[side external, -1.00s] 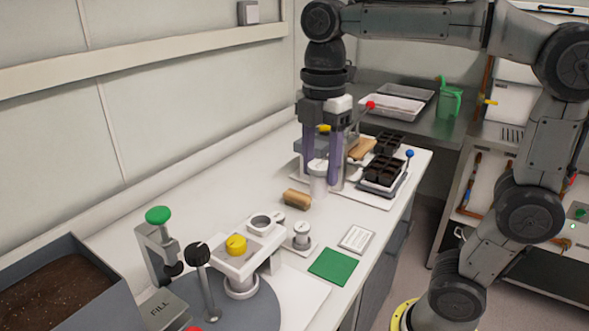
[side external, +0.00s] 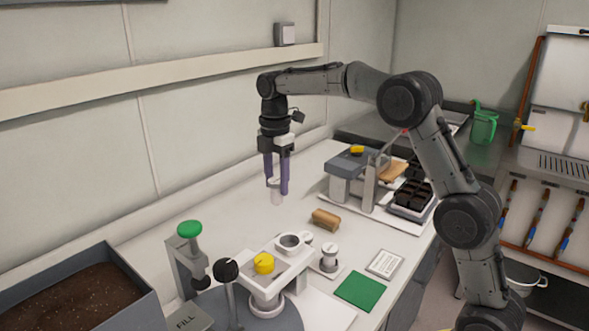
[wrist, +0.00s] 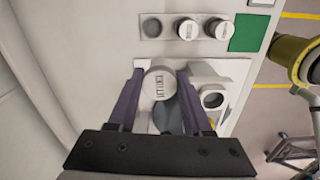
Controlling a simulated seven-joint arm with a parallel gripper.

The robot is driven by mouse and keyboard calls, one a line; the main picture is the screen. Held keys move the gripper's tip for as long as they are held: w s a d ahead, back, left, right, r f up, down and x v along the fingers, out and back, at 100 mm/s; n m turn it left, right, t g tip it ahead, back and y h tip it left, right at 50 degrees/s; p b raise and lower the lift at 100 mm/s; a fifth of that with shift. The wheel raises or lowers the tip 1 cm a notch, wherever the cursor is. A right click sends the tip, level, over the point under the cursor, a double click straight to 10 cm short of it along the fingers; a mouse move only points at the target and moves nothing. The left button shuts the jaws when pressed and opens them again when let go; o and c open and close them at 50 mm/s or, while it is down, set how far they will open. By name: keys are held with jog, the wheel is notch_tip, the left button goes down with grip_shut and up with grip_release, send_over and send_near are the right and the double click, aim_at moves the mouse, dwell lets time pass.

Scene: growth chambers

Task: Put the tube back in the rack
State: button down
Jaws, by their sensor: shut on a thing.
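My gripper (side external: 277,187) is shut on a white tube (side external: 277,198), held upright above the bench near the wall. In the wrist view the tube's round labelled top (wrist: 158,84) sits between the purple fingers; the lettering is too small to read surely. The rack (wrist: 168,35) is a pale strip beside a green square. It has an empty round hole (wrist: 152,28) at its left end and two white-capped tubes, one in the middle (wrist: 187,28) and one at the right (wrist: 217,28). In the side view one racked tube (side external: 330,256) shows clearly.
A grey-topped station (side external: 350,163) and black pots (side external: 412,193) are farther right. A soil bin (side external: 80,290) is front left.

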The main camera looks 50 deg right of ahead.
aim_at(282, 198)
jog(key=shift+m, duration=0.4)
jog(key=d+f, duration=0.1)
jog(key=f, duration=0.1)
jog(key=w+d+f, duration=0.1)
jog(key=f, duration=0.1)
jog(key=d+f, duration=0.1)
jog(key=f, duration=0.2)
jog(key=shift+w+d+f, duration=0.1)
jog(key=shift+w+d, duration=0.15)
jog(key=shift+d, duration=0.05)
jog(key=shift+f, duration=3.1)
jog(key=shift+f, duration=1)
jog(key=shift+c, duration=1.2)
grip_release()
jog(key=shift+r, duration=0.1)
notch_tip(282, 198, up, 8)
jog(key=shift+r, duration=0.2)
